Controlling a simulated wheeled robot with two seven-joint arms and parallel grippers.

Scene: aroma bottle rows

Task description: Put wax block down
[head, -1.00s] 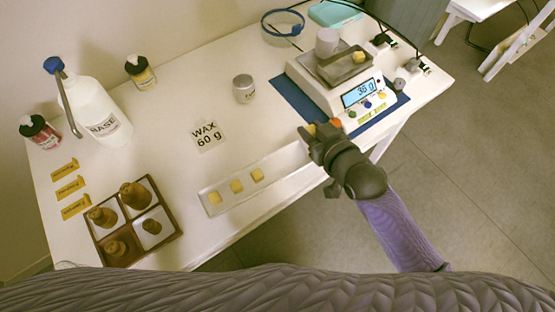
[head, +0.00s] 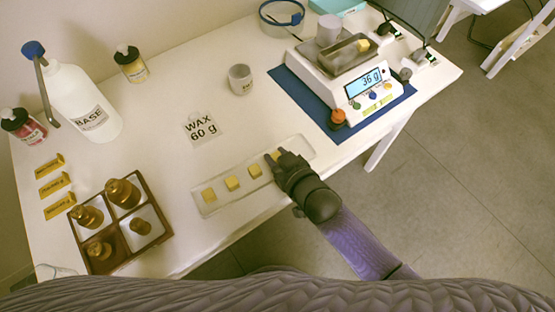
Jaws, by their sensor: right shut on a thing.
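My right gripper (head: 274,159) is at the right part of the clear tray, shut on a yellow wax block (head: 276,156). The fingers hide most of that block, and I cannot tell whether it touches the tray. Three yellow wax blocks lie in a row in the clear tray (head: 299,147), left of the gripper; the nearest to it is the right one (head: 255,171). Another yellow block (head: 362,45) sits in the metal pan on the scale (head: 335,68), whose display reads 36 g. My left gripper is not in view.
A "WAX 60 g" card (head: 202,128) and a metal tin (head: 240,79) stand behind the tray. A wooden box (head: 167,233) with brown bottles is at the left front, near the BASE bottle (head: 85,105).

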